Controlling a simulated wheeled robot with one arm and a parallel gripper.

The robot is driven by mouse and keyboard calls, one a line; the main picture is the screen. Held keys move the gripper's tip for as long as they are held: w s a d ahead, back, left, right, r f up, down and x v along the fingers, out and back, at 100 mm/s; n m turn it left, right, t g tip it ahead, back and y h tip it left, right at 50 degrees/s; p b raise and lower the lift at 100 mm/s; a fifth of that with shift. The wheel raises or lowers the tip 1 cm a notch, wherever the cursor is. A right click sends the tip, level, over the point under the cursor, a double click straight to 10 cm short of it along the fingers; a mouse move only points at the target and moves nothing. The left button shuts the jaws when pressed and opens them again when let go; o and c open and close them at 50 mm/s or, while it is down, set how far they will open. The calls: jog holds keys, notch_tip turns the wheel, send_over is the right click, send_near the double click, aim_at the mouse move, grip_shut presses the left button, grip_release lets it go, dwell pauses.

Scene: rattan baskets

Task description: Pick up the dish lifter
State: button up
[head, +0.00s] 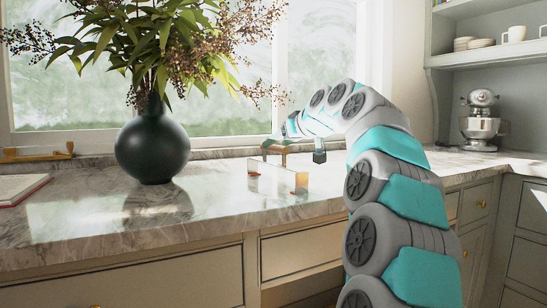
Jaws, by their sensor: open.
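A small, pale, upright piece with orange-red bits at its ends, which looks like the dish lifter (277,179), stands on the marble counter right of the dark vase. My gripper (296,154) is above it, pointing down, with its fingers apart and nothing visible between them. One finger is over the left part of the piece and the other is off to its upper right. I cannot tell the exact gap between the fingers and the piece.
A dark round vase (152,150) with leafy branches stands left on the marble counter (225,213). A book (20,187) and a yellow-brown tool (38,154) lie at the far left. A stand mixer (481,122) is at the back right. The counter's front is clear.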

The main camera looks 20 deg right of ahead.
aim_at(273, 146)
jog(key=x, duration=0.3)
jog(key=shift+w+f, duration=0.25)
jog(key=shift+f, duration=0.05)
jog(key=shift+c, duration=0.2)
jog(key=shift+d, duration=0.1)
grip_shut()
